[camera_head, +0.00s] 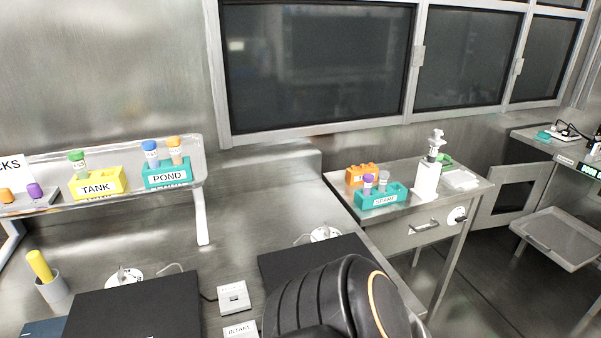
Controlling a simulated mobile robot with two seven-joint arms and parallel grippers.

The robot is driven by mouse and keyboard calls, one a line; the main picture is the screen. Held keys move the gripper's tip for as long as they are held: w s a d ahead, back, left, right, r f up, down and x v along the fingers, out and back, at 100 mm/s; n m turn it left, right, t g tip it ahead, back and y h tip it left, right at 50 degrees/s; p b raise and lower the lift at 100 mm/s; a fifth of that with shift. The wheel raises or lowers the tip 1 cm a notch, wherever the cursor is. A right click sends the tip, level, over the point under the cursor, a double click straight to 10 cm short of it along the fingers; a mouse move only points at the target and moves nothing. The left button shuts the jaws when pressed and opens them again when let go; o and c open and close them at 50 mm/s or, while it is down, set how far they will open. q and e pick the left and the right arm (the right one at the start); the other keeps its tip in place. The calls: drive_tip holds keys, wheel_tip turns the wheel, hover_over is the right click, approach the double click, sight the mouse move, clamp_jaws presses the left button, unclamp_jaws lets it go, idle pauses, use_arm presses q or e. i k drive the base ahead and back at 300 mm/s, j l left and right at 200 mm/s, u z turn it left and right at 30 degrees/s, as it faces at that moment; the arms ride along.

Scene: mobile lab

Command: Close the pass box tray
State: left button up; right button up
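A flat grey metal tray (570,238) with a raised rim sticks out at the lower right, below the bench on the right. It looks pulled out, and its right end is cut off by the picture edge. Beside it, to the left, is a metal panel with a dark rectangular window (513,197); I cannot tell whether this is a door of the pass box. Neither of my grippers shows. A black rounded link with an orange ring, part of my own arm, fills the bottom middle, far from the tray.
A side table (405,225) with an orange rack (361,174), a teal rack (381,199) and a white stand (426,182) stands between my arm and the tray. A bench (260,215) and tube shelf lie left. Floor shows between side table and tray.

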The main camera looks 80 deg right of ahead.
sight(571, 243)
drive_tip(key=z, duration=3.05)
drive_tip(key=i+l+z, duration=0.15)
drive_tip(key=l+z, duration=0.15)
drive_tip(key=z, duration=0.2)
drive_tip(key=i+l+z, duration=0.2)
drive_tip(key=z, duration=0.3)
drive_tip(key=i+l, duration=0.25)
drive_tip(key=i, duration=0.2)
drive_tip(key=i+l, duration=0.2)
drive_tip(key=i, duration=0.25)
drive_tip(key=i+l, duration=0.1)
drive_tip(key=i, duration=0.5)
drive_tip(key=i+l, duration=0.15)
drive_tip(key=i, duration=0.45)
drive_tip(key=i+l, duration=0.1)
drive_tip(key=i, duration=0.5)
